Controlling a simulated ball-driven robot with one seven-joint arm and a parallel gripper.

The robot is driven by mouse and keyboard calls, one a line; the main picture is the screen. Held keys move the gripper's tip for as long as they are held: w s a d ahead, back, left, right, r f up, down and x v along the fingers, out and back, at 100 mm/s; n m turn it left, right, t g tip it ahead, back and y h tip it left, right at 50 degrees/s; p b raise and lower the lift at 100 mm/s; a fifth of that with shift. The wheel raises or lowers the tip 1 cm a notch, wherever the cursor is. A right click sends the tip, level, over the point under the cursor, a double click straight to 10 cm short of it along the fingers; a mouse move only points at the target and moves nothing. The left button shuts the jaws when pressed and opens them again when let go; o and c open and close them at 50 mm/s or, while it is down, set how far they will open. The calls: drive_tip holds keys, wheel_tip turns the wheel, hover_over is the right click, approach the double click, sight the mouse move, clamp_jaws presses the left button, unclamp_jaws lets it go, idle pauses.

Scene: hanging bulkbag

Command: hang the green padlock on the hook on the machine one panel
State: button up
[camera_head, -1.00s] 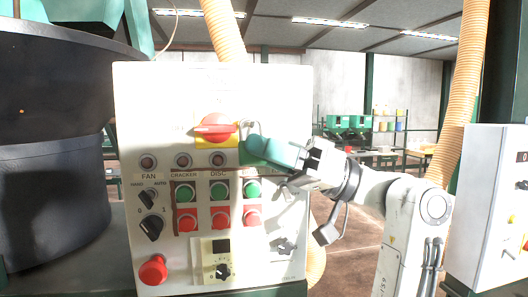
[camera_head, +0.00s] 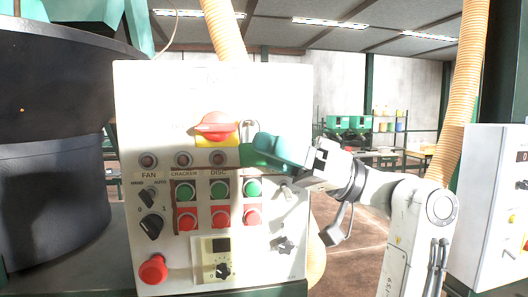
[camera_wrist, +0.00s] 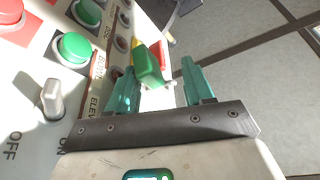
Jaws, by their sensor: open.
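The green padlock (camera_wrist: 148,66) shows in the wrist view by the panel, between and just beyond my two teal fingertips, with gaps visible on both sides. In the head view its grey shackle (camera_head: 250,128) stands upright right of the red-and-yellow rotary switch, and its body is mostly covered by my fingers. My gripper (camera_head: 262,149) is open and reaches in from the right; its spread fingers also show in the wrist view (camera_wrist: 157,80). The hook cannot be made out, so I cannot tell whether the shackle is around it.
The white machine panel (camera_head: 150,100) carries the red rotary switch (camera_head: 215,124), lamps, green and red buttons, and a red stop knob (camera_head: 152,269). A selector lever (camera_head: 286,245) sits lower right. A second white panel (camera_head: 490,190) stands at the right. Open room lies between the panels.

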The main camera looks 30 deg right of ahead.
drive_tip(key=b+v, duration=0.3)
drive_tip(key=v, duration=0.7)
